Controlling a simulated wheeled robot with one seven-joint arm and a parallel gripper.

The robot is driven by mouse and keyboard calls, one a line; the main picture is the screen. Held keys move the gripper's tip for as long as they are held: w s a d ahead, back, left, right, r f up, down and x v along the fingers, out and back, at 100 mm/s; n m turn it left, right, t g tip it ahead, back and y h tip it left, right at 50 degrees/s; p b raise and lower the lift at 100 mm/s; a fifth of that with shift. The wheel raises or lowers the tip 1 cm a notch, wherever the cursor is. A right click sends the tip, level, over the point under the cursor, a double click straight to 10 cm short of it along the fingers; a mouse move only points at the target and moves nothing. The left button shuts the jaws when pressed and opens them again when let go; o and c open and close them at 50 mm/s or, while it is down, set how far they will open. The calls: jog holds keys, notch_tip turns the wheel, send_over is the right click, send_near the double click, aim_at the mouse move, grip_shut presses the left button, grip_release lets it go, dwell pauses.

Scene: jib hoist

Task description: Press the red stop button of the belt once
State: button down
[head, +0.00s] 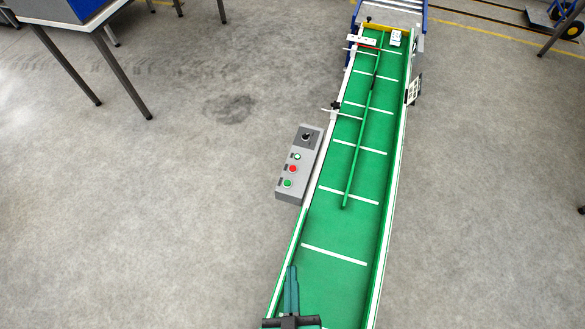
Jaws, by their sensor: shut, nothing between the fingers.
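The grey control box (284,190) is mounted at the left side of the green belt (330,275). The red stop button (292,169) sits on its face, between a green button (287,183) below and a small green-and-white button (297,156) above. A black knob (306,136) is at the box's far end. My gripper (292,270) shows at the bottom of the head view, over the near end of the belt. It is shut and empty, and apart from the control box, nearer to me. Nothing covers the red button.
A green rod (358,150) runs lengthwise over the belt. A white item (396,38) lies at the belt's far end. A table (75,22) with dark legs stands at the upper left. The floor left of the box is clear.

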jog(key=w+f+n+g, duration=0.2)
jog(key=w+f+n, duration=0.45)
jog(key=w, duration=0.45)
jog(key=w+f+n+g, duration=0.1)
jog(key=w+f+n, duration=0.6)
jog(key=w, duration=0.4)
jog(key=w+r+n+g+h, duration=0.2)
jog(key=w+n, duration=0.7)
jog(key=w, duration=1.3)
jog(key=shift+w+r+g, duration=0.2)
jog(key=shift+r+g, duration=0.15)
jog(key=shift+g, duration=0.05)
